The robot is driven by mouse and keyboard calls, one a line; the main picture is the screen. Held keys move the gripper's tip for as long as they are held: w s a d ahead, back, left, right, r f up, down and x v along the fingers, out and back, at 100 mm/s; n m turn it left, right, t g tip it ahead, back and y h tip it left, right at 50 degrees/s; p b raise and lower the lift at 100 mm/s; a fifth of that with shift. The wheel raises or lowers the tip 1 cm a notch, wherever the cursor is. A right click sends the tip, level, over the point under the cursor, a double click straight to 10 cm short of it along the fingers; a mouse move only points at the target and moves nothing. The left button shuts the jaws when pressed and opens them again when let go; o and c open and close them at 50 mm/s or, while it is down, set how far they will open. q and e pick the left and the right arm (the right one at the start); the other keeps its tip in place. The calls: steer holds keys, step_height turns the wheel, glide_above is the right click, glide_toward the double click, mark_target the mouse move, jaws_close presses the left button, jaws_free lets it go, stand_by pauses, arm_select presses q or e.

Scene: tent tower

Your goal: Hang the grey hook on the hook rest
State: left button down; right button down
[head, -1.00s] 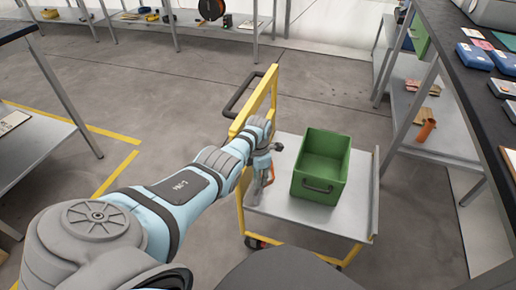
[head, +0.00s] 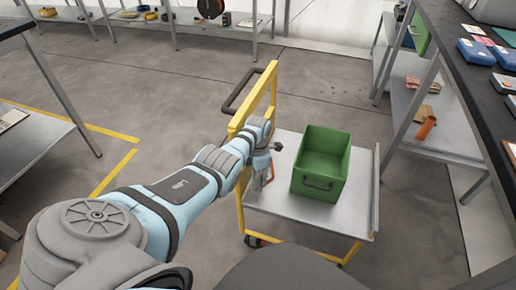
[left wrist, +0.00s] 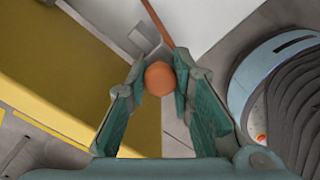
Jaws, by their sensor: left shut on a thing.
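My left gripper (head: 264,165) is at the left side of a cart, beside the yellow upright frame. In the left wrist view my left gripper's green-padded fingers (left wrist: 160,70) are closed in on an orange rod with a round end (left wrist: 159,78). The rod runs on past the fingertips toward the top of the picture. In the head view a bit of orange shows just under the gripper, above the cart's tray. I cannot make out the grey hook or the hook rest for certain; the gripper and arm hide part of that spot. My right gripper is not in view.
A green bin (head: 321,163) stands on the cart's grey tray (head: 300,217), right of my left gripper. The cart's yellow frame (head: 240,124) rises close to the gripper. A dark-topped bench (head: 455,75) is at the right, a table (head: 30,140) at the left.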

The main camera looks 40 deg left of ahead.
arm_select(q)
steer(key=shift+f+b, duration=0.5)
steer(key=shift+f, duration=0.05)
stand_by(0.4)
steer(key=c, duration=1.3)
jaws_free()
steer(key=shift+r, duration=0.1)
